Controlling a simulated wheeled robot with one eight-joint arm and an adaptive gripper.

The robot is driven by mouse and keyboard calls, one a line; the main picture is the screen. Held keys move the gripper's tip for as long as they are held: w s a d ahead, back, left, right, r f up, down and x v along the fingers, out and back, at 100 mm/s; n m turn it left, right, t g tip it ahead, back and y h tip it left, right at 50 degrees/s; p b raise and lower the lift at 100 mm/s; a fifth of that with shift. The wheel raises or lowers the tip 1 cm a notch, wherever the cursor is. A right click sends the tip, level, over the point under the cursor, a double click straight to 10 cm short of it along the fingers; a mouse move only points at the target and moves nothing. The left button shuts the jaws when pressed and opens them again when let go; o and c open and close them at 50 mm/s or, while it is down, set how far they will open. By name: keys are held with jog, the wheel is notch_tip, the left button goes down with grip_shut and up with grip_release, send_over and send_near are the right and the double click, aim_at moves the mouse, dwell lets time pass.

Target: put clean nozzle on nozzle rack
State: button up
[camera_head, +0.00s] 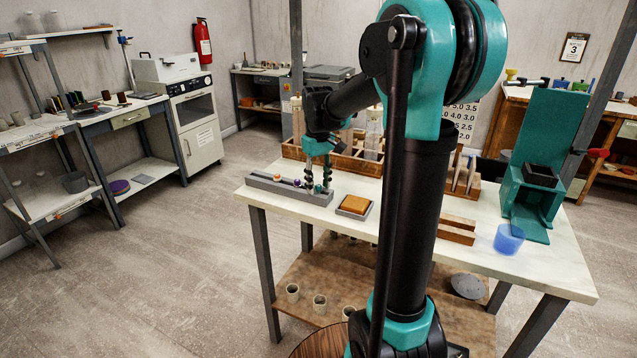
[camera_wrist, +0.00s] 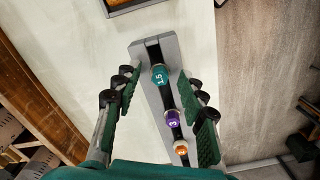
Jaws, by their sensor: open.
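The nozzle rack (camera_head: 270,186) is a long grey slotted bar at the table's left end. In the wrist view the rack (camera_wrist: 167,50) runs down the middle. A teal nozzle marked 1.5 (camera_wrist: 159,75) stands near its end. A purple nozzle marked 3 (camera_wrist: 171,118) and an orange nozzle (camera_wrist: 181,148) stand in line along the slot. My gripper (camera_head: 318,188) is open and low over the rack's right end. Its fingers (camera_wrist: 158,85) are on either side of the teal nozzle, with gaps showing. I cannot tell which nozzle is the clean one.
An orange-brown pad in a grey tray (camera_head: 355,205) lies right of the rack. A wooden divided box (camera_head: 345,160) stands behind it. A blue cup (camera_head: 509,239) and a green press stand (camera_head: 540,165) are at the right. My arm hides the middle of the table.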

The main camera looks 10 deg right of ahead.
jog(key=shift+r, duration=0.1)
notch_tip(320, 180, up, 12)
dwell(0.5)
